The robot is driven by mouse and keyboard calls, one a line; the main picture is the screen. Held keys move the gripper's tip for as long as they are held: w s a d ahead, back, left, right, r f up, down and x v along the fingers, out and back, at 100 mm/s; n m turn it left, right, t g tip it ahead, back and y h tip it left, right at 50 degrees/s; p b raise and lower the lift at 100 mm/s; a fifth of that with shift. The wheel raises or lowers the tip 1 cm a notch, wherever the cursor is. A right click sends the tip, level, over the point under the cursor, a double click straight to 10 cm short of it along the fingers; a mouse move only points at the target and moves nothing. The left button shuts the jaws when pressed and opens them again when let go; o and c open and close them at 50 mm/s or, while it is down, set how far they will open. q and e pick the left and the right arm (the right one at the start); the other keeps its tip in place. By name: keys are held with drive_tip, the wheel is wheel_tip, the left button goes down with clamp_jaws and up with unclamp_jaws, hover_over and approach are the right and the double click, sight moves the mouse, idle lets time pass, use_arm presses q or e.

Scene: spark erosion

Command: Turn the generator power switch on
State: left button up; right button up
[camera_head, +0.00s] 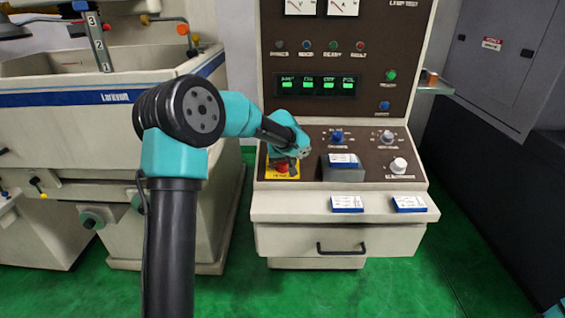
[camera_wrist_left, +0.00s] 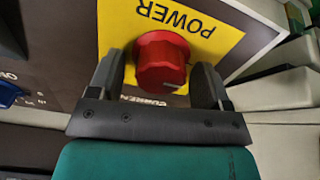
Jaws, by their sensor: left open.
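The generator power switch is a red knob (camera_wrist_left: 162,62) on a yellow plate lettered POWER (camera_wrist_left: 205,38), which appears upside down in the left wrist view. A pale mark shows on the knob's lower right edge there. My left gripper (camera_wrist_left: 160,78) is open, with one finger on each side of the knob. I cannot tell whether the fingers touch it. In the head view the red knob (camera_head: 282,168) shows at the left of the cabinet's sloping panel, partly hidden by my left wrist and gripper (camera_head: 288,160). My right gripper is not in view.
The panel also carries a blue knob (camera_head: 337,136), a grey-white knob (camera_head: 399,166) and a dark block with a blue-and-white top (camera_head: 344,160). Two blue-and-white packs (camera_head: 347,204) (camera_head: 409,204) lie on the ledge. A machine tank (camera_head: 50,118) stands left.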

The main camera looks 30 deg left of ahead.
use_arm(q)
drive_tip(key=c, duration=0.9)
drive_tip(key=shift+f, duration=0.1)
drive_tip(key=shift+m, duration=0.4)
drive_tip(key=m, duration=1.2)
drive_tip(key=shift+d+m, duration=0.15)
drive_tip(key=shift+m, duration=0.15)
drive_tip(key=shift+m+h, duration=0.4)
drive_tip(key=shift+m, duration=1.9)
